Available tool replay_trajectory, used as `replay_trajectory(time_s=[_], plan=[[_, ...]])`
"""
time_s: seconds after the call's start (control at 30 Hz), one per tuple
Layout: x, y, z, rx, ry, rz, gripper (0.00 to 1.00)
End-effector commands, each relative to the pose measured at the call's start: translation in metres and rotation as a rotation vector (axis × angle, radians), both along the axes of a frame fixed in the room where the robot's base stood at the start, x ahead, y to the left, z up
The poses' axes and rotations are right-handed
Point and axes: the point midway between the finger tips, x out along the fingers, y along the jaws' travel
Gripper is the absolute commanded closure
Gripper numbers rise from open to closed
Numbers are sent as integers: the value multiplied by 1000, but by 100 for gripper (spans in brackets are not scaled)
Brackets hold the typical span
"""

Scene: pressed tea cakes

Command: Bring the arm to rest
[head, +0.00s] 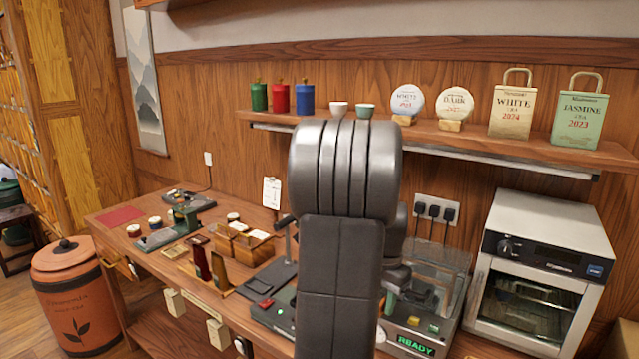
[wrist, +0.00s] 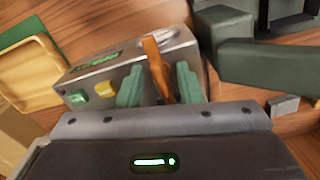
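My arm stands raised in the middle of the head view and hides most of my gripper there. In the wrist view my gripper (wrist: 158,80) shows two green fingers standing apart. An orange-brown strip (wrist: 155,58) shows between them, in front of a grey machine; I cannot tell whether the fingers touch it. The grey machine (wrist: 90,73) has a green and a yellow button and a lit display. In the head view the machine (head: 440,335) reads READY and sits on the bench just right of my arm.
A steel oven (head: 545,260) stands at the right. Wooden boxes (head: 243,243) and small tins are on the bench (head: 105,222) at left. A shelf (head: 480,137) above holds canisters, cups, tea cakes and bags. A terracotta bin (head: 75,300) stands on the floor at left.

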Motion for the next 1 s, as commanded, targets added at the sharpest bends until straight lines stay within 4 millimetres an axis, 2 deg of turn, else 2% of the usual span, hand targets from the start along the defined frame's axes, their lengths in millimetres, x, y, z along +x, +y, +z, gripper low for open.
replay_trajectory(time_s=[0.6,1.0], plan=[[3,2,0,1,0,-495,67],[4,2,1,1,0,-653,67]])
